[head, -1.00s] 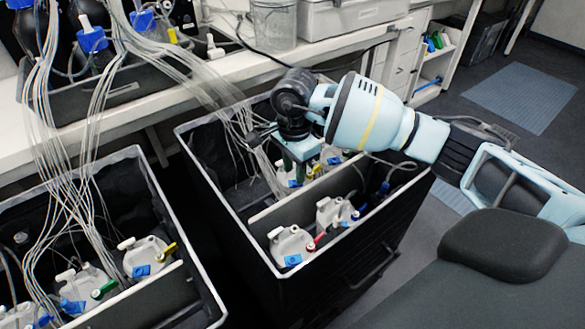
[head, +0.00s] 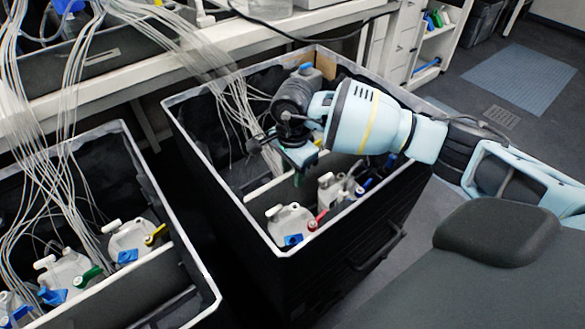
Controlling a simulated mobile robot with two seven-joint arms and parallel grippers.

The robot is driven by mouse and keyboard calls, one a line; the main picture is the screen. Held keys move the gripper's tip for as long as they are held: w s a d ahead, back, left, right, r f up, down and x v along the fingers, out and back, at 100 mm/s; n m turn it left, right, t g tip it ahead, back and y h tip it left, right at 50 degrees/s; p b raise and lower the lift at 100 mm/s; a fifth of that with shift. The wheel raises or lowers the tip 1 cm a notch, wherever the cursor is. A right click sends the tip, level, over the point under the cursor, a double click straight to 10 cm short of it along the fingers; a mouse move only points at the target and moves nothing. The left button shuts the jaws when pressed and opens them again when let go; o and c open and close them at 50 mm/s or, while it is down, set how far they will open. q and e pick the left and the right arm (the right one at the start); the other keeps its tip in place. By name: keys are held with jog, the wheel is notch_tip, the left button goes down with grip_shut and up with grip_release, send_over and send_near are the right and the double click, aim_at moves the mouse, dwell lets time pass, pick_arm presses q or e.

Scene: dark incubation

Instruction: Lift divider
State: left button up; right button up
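The divider (head: 262,189) is a dark panel with a pale top edge, standing upright across the right black bin (head: 215,166). My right gripper (head: 300,160) points down into this bin, over the middle of the divider's top edge. Its body covers the far part of that edge, and its fingertips are hidden low behind it. I cannot tell whether they are open or shut, or whether they touch the divider. White bottles (head: 290,220) with red and blue fittings stand on the near side of the divider. My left gripper is not in view.
A second black bin (head: 150,190) at left holds several white bottles (head: 132,238) and a similar panel. Thin clear tubes (head: 235,105) drop from the bench (head: 215,38) into both bins.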

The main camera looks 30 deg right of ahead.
grip_shut()
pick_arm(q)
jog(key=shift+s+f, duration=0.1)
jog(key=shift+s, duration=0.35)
pick_arm(e)
jog(key=shift+r, duration=0.1)
